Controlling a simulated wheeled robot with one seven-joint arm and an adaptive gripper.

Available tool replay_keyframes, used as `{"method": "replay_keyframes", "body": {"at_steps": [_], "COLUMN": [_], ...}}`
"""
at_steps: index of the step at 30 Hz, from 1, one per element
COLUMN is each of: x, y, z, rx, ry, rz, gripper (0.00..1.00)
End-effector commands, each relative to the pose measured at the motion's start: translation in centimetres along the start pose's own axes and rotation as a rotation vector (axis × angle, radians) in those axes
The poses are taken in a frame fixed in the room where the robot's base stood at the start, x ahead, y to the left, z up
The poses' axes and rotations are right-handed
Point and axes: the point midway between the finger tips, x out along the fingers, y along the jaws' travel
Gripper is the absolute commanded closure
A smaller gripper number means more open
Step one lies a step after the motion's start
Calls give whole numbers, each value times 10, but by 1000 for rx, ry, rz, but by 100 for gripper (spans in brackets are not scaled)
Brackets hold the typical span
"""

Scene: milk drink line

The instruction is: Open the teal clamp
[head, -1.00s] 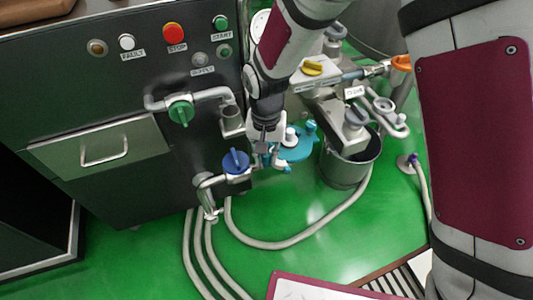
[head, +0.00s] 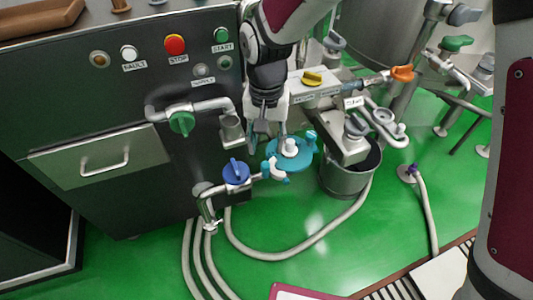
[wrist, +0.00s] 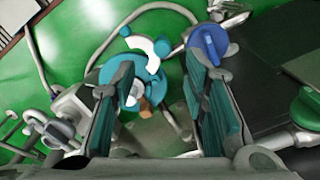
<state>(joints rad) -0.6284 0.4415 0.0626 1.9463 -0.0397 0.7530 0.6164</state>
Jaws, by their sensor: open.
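The teal clamp (head: 273,174), with white and teal curved parts, sits at the pipe end right of the blue valve handle (head: 236,171). It also shows in the wrist view (wrist: 157,44). A teal disc (head: 296,160) with a white knob lies right beside it. My gripper (head: 268,135) is open and empty, above and behind the clamp in the head view. In the wrist view its two fingers (wrist: 160,85) stand wide apart, with the clamp beyond them and the left finger covering part of the disc. I cannot tell whether the clamp is latched.
The dark cabinet (head: 90,110) with buttons and a green valve handle (head: 181,123) stands left. A metal bucket (head: 345,180) stands right of the disc under more pipework. Pale hoses (head: 285,252) cross the green floor in front.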

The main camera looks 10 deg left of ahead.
Motion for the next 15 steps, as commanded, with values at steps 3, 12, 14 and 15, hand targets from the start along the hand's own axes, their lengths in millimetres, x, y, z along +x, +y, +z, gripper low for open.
{"method": "replay_keyframes", "body": {"at_steps": [3,12,14,15], "x": [-17,-28,-28,-28], "y": [0,0,0,0], "z": [0,0,0,0], "rx": [0,0,0,0], "ry": [2,-1,-1,-1], "rz": [-1,1,1,1], "gripper": [59,59,59,59]}}
